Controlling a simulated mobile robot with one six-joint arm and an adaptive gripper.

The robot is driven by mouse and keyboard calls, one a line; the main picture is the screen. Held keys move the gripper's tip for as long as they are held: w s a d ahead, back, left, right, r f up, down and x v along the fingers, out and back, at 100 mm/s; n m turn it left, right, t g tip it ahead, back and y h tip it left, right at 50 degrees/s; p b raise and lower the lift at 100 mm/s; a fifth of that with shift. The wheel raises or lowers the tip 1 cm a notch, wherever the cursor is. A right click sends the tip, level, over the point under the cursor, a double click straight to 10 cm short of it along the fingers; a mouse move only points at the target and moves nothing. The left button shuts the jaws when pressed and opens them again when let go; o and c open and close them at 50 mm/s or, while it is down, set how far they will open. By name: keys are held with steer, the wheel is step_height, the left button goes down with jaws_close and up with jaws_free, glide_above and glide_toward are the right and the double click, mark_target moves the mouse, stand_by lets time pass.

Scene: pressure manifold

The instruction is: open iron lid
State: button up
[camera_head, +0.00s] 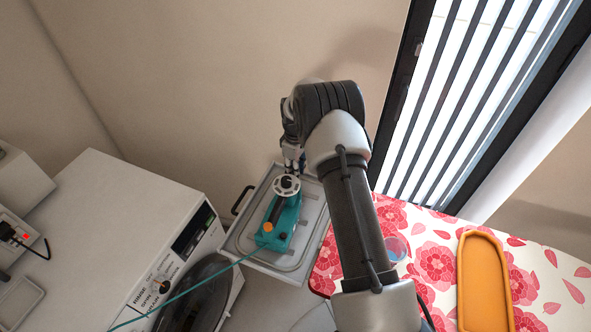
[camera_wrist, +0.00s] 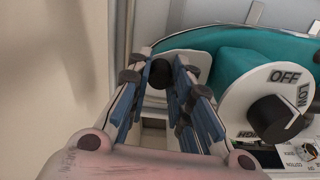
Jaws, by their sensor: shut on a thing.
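The teal iron (camera_head: 279,225) lies on a pale tray-like surface, with an orange knob (camera_head: 268,227) at its near end and a round white dial at its far end. In the wrist view, the white dial (camera_wrist: 275,105) reads OFF and LOW and has a black knob. My gripper (camera_head: 290,168) is at the iron's far end. In the wrist view, its blue-padded fingers (camera_wrist: 162,75) are on either side of a small dark round knob (camera_wrist: 160,74) by a white part of the iron. The exact contact is partly hidden by the fingers. I cannot make out which part is the lid.
A white washing machine (camera_head: 120,225) stands to the left. A teal cord (camera_head: 190,292) runs from the iron across its front. A floral ironing board (camera_head: 435,255) with an orange tray (camera_head: 484,285) and a clear cup (camera_head: 396,248) is to the right. The wall is close behind.

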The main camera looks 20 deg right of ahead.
jaws_close()
steer(key=m, duration=0.2)
steer(key=shift+m, duration=0.4)
steer(key=m+b, duration=0.1)
steer(key=m, duration=0.3)
steer(key=shift+m, duration=0.3)
steer(key=m, duration=0.4)
steer(key=shift+m, duration=1.9)
steer(key=o, duration=0.9)
jaws_free()
